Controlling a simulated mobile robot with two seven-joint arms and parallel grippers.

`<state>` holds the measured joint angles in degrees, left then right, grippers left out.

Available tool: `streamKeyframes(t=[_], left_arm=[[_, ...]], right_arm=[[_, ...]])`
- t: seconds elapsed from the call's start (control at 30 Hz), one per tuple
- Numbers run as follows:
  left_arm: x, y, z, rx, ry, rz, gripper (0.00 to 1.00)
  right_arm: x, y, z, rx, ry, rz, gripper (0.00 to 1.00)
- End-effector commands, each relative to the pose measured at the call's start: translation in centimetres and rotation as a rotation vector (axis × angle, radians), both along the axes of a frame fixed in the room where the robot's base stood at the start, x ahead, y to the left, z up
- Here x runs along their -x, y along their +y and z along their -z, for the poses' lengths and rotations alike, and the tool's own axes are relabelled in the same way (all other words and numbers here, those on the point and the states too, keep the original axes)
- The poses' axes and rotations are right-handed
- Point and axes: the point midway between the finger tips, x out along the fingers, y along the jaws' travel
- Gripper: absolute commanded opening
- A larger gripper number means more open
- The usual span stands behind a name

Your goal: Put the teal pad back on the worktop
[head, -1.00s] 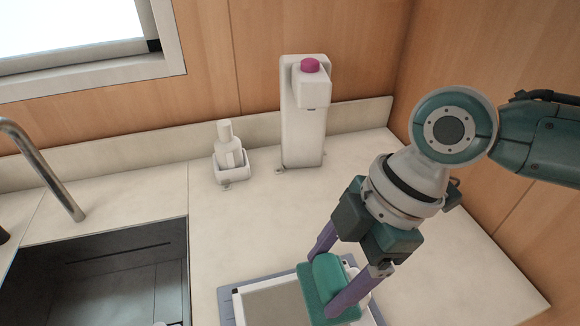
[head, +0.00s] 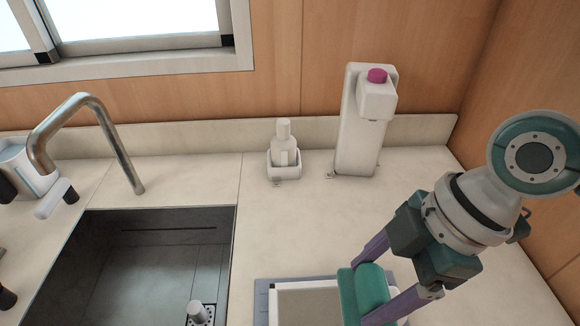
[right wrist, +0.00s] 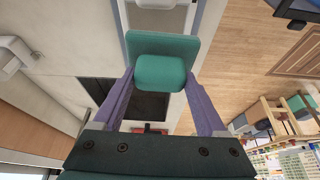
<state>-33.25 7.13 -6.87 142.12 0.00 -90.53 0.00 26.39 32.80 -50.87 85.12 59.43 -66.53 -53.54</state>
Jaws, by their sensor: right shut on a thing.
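The teal pad (head: 364,292) is a block with a broad plate and a rounded part. My right gripper (head: 378,285) is shut on it, with a purple finger on either side. In the right wrist view the pad (right wrist: 160,72) sits between the two purple fingers. In the head view the pad overlaps the right part of a framed grey panel at the bottom edge; I cannot tell whether it touches it. The pale worktop (head: 290,225) stretches behind and around the pad. My left gripper is not in view.
The framed panel (head: 262,305) lies right of the dark sink (head: 140,255) with its bent tap (head: 115,145). A white dispenser (head: 357,135) with a magenta knob and a small bottle in a holder (head: 284,160) stand along the back. The worktop between is clear.

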Motion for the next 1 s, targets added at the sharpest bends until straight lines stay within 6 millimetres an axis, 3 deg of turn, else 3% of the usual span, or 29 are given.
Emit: streamKeyframes(t=[0.23, 0.33, 0.47, 0.6, 0.7, 0.8, 1.0], left_arm=[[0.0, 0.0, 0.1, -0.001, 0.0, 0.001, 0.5], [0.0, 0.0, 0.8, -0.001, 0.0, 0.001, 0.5], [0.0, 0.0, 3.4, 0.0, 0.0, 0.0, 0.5], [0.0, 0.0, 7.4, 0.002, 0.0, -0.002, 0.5], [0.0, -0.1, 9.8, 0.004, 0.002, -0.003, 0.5], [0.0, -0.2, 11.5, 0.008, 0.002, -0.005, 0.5], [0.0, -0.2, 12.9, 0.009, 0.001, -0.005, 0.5]], right_arm=[[-0.1, 0.0, 0.0, 0.0, -0.001, 0.003, 0.3], [-1.1, 0.3, 0.6, 0.001, -0.008, 0.033, 0.3], [-4.9, 1.4, 2.1, 0.006, -0.027, 0.159, 0.3], [-10.8, 3.6, 3.8, 0.003, -0.038, 0.389, 0.3], [-13.9, 5.4, 4.2, -0.003, -0.032, 0.54, 0.3], [-15.8, 7.0, 4.3, -0.005, -0.021, 0.657, 0.3], [-17.2, 8.8, 4.0, -0.005, -0.004, 0.773, 0.3]])
